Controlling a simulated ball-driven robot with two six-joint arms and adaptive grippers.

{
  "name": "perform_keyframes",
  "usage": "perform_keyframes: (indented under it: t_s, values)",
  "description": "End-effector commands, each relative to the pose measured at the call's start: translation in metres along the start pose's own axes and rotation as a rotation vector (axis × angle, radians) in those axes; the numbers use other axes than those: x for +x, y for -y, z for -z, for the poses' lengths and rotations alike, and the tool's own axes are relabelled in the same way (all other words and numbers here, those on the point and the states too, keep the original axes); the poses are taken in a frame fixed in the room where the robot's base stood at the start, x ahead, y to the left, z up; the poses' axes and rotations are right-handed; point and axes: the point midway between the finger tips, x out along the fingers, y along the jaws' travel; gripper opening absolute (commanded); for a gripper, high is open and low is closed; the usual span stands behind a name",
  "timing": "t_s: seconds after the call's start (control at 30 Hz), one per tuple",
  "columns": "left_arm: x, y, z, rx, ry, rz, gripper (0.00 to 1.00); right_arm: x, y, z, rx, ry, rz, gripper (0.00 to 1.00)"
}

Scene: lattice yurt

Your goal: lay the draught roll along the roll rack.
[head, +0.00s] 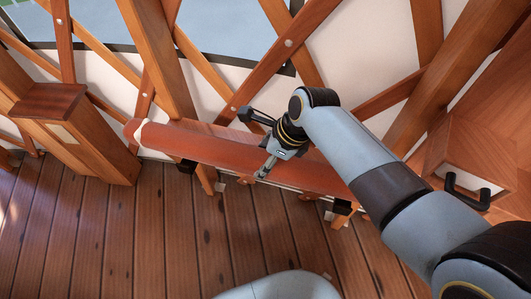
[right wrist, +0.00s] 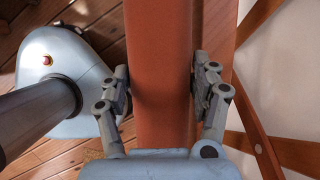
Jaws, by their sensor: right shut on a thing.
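In the right wrist view the roll (right wrist: 160,75) runs lengthwise between both fingers. The roll rack (head: 207,178), wooden with black brackets, stands under and behind the roll against the lattice wall. The roll lies along its length; I cannot tell whether it rests on the brackets. My left gripper is not in view.
A wooden post-like stand (head: 75,135) is close to the roll's left end. A wooden cabinet (head: 490,150) with a black handle (head: 466,192) is at the right. The lattice wall is right behind the rack. The plank floor (head: 110,235) in front is clear.

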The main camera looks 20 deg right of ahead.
Motion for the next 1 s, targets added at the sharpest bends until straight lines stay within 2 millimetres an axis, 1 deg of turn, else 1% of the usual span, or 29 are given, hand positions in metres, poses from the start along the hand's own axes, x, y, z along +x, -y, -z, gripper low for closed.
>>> perform_keyframes:
  t_s: [0.03, 0.2, 0.23, 0.4, 0.43, 0.67, 0.77, 0.87, 1.0]
  values:
    - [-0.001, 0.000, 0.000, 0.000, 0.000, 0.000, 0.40, -0.002, 0.001, -0.003, 0.000, 0.004, 0.003, 0.05]
    - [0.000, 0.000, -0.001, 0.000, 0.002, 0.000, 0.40, 0.000, 0.001, -0.002, 0.000, 0.004, 0.003, 0.05]
    - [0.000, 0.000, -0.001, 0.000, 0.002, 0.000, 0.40, 0.001, 0.000, 0.001, 0.000, 0.000, 0.000, 0.64]
    - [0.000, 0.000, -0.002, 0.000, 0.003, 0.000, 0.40, 0.001, 0.000, 0.000, 0.000, 0.000, 0.000, 0.86]
    - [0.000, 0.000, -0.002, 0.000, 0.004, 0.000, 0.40, 0.001, 0.000, 0.001, 0.000, 0.000, 0.000, 0.88]
    - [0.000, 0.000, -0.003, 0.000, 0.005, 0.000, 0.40, 0.001, 0.000, 0.000, 0.000, 0.000, 0.000, 0.88]
    - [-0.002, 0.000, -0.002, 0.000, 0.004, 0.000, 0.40, -0.004, 0.000, -0.001, 0.000, 0.000, 0.001, 0.88]
    - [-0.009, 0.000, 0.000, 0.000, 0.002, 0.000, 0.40, -0.019, 0.001, -0.001, 0.000, 0.001, 0.002, 0.88]
    - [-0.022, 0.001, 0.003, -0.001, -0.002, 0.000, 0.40, -0.051, 0.001, -0.002, 0.000, 0.001, 0.005, 0.88]
